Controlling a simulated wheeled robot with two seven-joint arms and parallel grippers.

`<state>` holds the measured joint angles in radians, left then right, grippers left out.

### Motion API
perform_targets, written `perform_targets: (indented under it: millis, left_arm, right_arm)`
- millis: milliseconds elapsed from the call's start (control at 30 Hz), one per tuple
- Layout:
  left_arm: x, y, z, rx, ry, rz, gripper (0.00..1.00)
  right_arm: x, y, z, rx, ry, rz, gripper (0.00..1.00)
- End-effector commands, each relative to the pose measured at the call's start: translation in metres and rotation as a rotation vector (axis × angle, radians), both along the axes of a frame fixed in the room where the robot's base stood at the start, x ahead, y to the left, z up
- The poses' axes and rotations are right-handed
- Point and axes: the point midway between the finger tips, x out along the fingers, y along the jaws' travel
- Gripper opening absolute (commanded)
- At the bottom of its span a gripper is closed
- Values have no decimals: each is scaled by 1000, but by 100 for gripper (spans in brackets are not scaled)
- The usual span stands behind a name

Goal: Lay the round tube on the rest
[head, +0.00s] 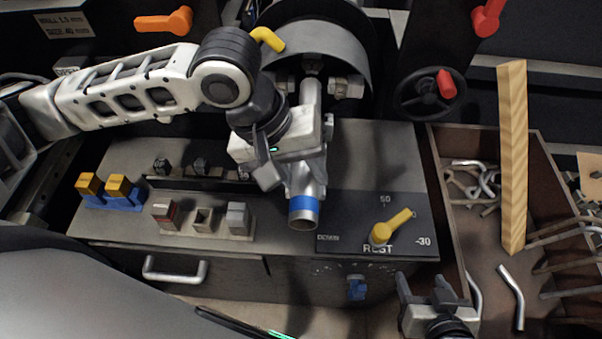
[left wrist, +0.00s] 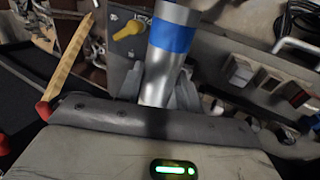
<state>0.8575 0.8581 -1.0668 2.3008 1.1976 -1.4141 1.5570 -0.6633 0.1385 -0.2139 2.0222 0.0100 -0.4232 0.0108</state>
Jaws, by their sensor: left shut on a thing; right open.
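The round tube (head: 302,215) is a silver metal pipe with a blue band near its lower, open end. My left gripper (head: 303,180) is shut around it above the band, and the tube slants steeply over the grey bench panel. A silver pipe length (head: 311,95) shows above my wrist by the machine's round housing; my wrist hides the join. In the left wrist view the tube (left wrist: 158,82) sits between both fingers. A panel label reading about "REST" (head: 378,249) lies right of the tube, below a yellow lever (head: 393,227). My right gripper (head: 437,298) is open and empty at the bottom.
A brown tray (head: 450,215) of bent pipes stands at the right, with a wooden board (head: 513,150) upright in it. Orange-topped blocks (head: 118,187) and small blocks (head: 203,219) sit left of the tube. A drawer handle (head: 174,274) juts from the front.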

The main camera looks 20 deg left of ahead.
Motion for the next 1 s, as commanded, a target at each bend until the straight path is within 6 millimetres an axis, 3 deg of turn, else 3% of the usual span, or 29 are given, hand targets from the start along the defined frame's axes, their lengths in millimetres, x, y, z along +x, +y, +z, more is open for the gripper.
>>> perform_targets:
  millis: [600,1000]
  left_arm:
    - [40,11,-22,-2,-3,1,0]
    - [39,11,-47,-3,-3,-1,0]
  right_arm:
    - [4,-3,5,-8,-9,3,61]
    - [1,-2,-1,-6,-5,2,61]
